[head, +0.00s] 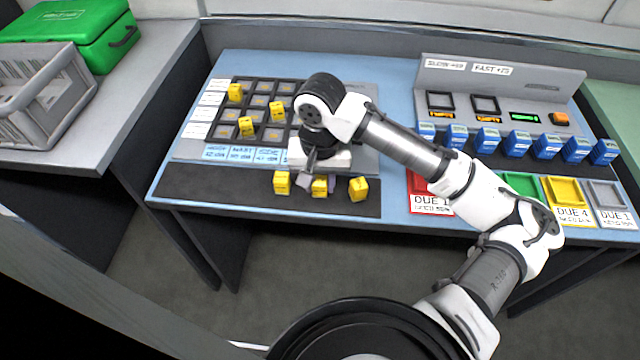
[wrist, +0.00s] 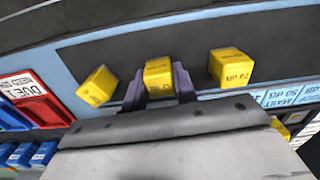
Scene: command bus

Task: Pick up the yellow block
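Three yellow blocks lie in a row on the dark strip along the table's front edge: a left block (head: 282,182), a middle block (head: 319,187) and a right block (head: 358,189). My gripper (head: 318,181) is low over the middle block, pointing down. In the wrist view the middle block (wrist: 158,78) sits between the two purple-grey fingers of my gripper (wrist: 158,70), which look spread around it. The other two blocks (wrist: 97,86) (wrist: 230,67) lie outside the fingers. The gripper body hides part of the middle block.
A grid board (head: 262,88) behind holds several more yellow blocks. At right stand a row of blue blocks (head: 487,140), coloured trays including a yellow one (head: 565,190), and a raised grey panel (head: 500,75). A grey crate (head: 45,95) and green case (head: 75,30) stand at left.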

